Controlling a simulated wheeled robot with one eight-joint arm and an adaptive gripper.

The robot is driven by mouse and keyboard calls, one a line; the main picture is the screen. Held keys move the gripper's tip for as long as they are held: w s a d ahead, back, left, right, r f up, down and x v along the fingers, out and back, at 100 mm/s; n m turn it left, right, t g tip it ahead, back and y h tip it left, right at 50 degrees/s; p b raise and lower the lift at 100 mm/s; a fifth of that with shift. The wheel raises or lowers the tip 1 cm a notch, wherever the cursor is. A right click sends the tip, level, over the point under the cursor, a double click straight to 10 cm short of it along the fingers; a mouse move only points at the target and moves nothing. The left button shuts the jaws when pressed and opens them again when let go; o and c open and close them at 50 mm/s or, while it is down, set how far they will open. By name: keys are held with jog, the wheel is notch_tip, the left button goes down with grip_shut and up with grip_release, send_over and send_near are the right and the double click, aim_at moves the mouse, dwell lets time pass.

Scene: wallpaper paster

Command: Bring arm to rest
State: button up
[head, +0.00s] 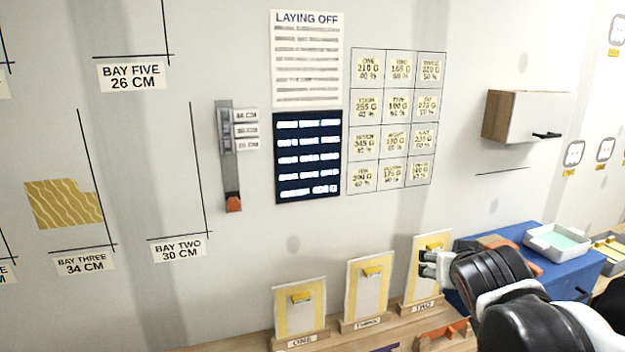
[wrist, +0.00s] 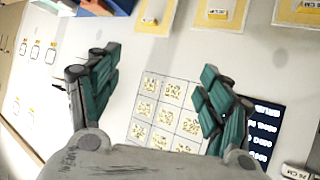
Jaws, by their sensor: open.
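My gripper (head: 428,264) is at the lower right of the head view, in front of the board at the "TWO" stand. In the wrist view my gripper (wrist: 157,88) shows two teal-padded fingers spread wide apart, with nothing between them. Behind them is the wall chart of weights and percentages (wrist: 160,112), which also hangs on the wall in the head view (head: 397,120). My black and white arm comes in from the lower right corner.
Boards on stands line a wooden ledge: one at "ONE" (head: 300,310), a middle one (head: 368,290), and the "TWO" board (head: 422,285). A blue bench (head: 560,278) bears a white tray (head: 557,243). A cabinet (head: 528,115) juts from the wall, upper right.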

jog(key=s+a+f+n+g+y, duration=0.1)
jog(key=s+a+f+g, duration=0.1)
jog(key=s, duration=0.6)
jog(key=s+a+f+n+g+y, duration=0.1)
jog(key=s+a+f+g+y, duration=0.1)
jog(key=s+a+f, duration=0.3)
jog(key=s+f, duration=0.1)
jog(key=s, duration=0.3)
jog(key=shift+s+n, duration=0.15)
jog(key=shift+n, duration=0.15)
